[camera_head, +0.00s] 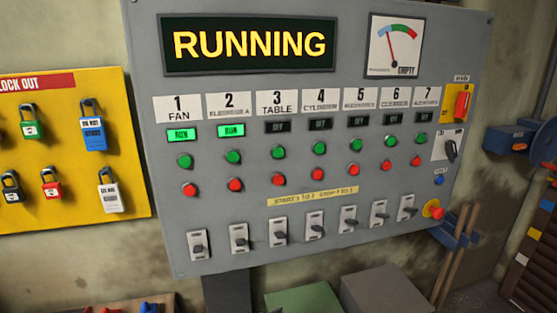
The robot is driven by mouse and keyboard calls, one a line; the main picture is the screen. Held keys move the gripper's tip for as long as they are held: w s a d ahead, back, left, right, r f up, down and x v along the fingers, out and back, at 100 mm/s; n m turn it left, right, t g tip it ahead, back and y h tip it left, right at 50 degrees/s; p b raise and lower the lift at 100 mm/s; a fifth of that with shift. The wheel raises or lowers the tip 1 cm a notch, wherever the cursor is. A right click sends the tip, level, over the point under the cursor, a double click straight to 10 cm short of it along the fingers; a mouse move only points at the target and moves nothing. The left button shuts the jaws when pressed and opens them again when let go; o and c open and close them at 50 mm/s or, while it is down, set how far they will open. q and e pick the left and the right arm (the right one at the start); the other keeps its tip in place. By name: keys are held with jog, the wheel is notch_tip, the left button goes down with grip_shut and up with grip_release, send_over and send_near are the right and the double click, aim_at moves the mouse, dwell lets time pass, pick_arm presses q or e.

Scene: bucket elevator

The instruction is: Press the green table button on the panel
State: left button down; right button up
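The grey control panel (310,95) fills the middle of the head view. Its display (250,44) reads RUNNING in yellow. The column labelled 3 TABLE (278,103) has a dark indicator (278,126) reading OFF. Below that is the green table button (278,152), with a red button (278,180) under it and a lever switch (279,232) lower down. The FAN indicator (185,134) and the column 2 indicator (231,130) are lit green and read RUN. Columns 4 to 7 have dark indicators. Neither of my grippers shows in this view.
A yellow lockout board (62,205) with several padlocks hangs at the left. A red emergency knob (433,209) and a red rotary switch (462,105) sit at the panel's right side. A blue vise-like object (510,138) is at the far right. Boxes (385,292) stand below the panel.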

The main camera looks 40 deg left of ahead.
aim_at(280, 158)
pick_arm(q)
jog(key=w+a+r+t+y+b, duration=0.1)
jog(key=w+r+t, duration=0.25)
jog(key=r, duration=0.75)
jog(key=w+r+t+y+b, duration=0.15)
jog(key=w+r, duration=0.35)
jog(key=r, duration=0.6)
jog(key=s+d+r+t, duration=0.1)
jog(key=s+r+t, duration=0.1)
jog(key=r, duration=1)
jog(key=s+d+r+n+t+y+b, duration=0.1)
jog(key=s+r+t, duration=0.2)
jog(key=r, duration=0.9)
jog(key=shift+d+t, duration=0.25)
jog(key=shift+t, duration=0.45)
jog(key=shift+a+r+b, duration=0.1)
jog(key=shift+b, duration=0.2)
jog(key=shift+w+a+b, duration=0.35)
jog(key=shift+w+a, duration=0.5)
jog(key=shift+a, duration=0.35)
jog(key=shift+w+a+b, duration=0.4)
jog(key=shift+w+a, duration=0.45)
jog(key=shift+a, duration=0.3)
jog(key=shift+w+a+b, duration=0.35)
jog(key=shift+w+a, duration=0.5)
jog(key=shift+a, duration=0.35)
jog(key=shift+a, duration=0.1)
